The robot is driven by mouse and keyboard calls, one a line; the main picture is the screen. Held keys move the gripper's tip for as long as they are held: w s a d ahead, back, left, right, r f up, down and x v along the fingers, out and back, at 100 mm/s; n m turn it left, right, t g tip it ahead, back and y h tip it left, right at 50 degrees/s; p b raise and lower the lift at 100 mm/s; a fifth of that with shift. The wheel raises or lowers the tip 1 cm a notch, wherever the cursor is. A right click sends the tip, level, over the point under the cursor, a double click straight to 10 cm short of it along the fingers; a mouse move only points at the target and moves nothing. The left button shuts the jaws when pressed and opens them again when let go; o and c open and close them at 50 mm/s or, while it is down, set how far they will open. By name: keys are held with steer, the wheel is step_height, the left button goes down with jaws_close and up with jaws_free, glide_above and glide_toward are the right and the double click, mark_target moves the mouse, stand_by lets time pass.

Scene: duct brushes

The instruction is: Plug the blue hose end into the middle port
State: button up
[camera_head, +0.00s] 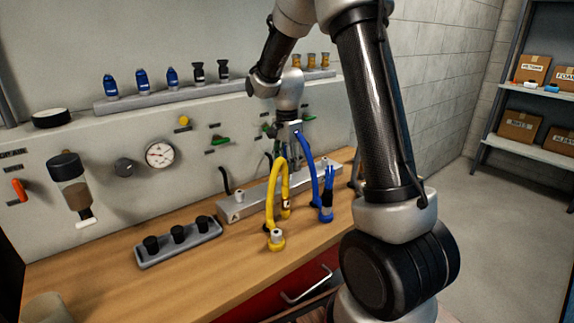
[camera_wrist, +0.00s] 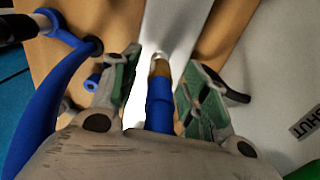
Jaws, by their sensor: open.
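My gripper (camera_wrist: 161,78) is open, with one finger on each side of the blue hose end (camera_wrist: 160,108). That end has a brass-coloured tip pointing at the pale grey port bar (camera_wrist: 178,28). I cannot tell whether the tip is inside a port. In the head view my gripper (camera_head: 291,158) is over the middle of the port bar (camera_head: 255,197), beside the arching blue hose (camera_head: 313,165). The middle port is hidden there by my gripper and the hoses. A pale port nub (camera_head: 239,196) shows at the bar's left.
A yellow hose (camera_head: 270,205) arches close by on the left. A grey block with black knobs (camera_head: 180,243) stands on the wooden bench (camera_head: 190,283). Blue and black fittings (camera_head: 142,80) line the shelf above. A gauge (camera_head: 160,154) is on the wall panel. The bench front is mostly clear.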

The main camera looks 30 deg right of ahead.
step_height(320, 180, up, 11)
steer(key=shift+r, duration=0.1)
stand_by(0.7)
